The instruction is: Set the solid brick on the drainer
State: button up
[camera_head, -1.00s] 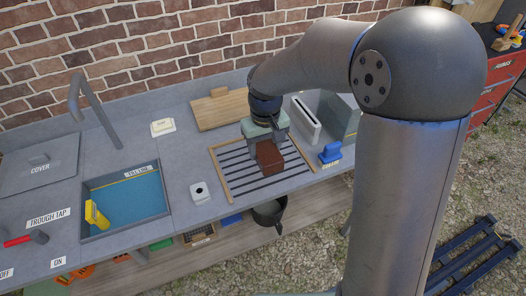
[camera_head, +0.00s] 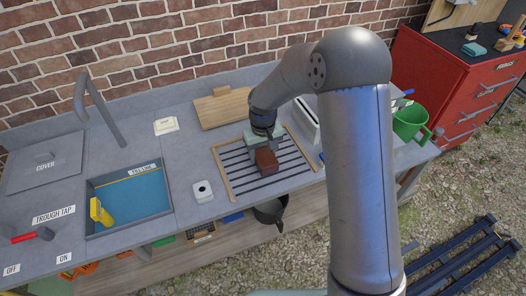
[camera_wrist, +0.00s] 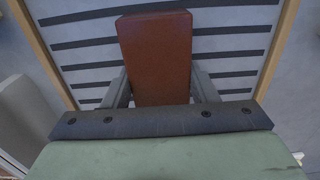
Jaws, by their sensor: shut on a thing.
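The solid brick (camera_head: 266,161) is a plain red-brown block. It also fills the middle of the wrist view (camera_wrist: 156,58), with a gripper finger at each side. My gripper (camera_head: 264,146) is shut on the brick, over the drainer. The drainer (camera_head: 231,187) is a wooden frame with dark slats on the grey counter. The slats show around the brick in both views. I cannot tell whether the brick's underside touches the slats or is slightly above them.
A trough of blue water (camera_head: 133,195) with a yellow object (camera_head: 100,211) is to the left.

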aim_at(263, 152)
jog(key=shift+f, duration=0.1)
jog(key=o, duration=1.2)
notch_tip(263, 152, up, 11)
jog(key=s+d+r+m, duration=0.1)
jog(key=s+d+r, duration=0.2)
jog(key=s+d, duration=0.3)
jog(key=s+d+r+m, duration=0.1)
jog(key=s+d+r, duration=0.25)
jog(key=s, duration=0.35)
jog(key=s+d+f+m, duration=0.1)
jog(key=s+d, duration=0.1)
jog(key=s, duration=0.5)
jog(key=s+d+f+m, duration=0.1)
jog(key=s+d+f, duration=0.1)
jog(key=s, duration=0.5)
jog(key=shift+s+d+b, duration=0.2)
jog(key=shift+d+b, duration=0.2)
jog(key=shift+d, duration=0.25)
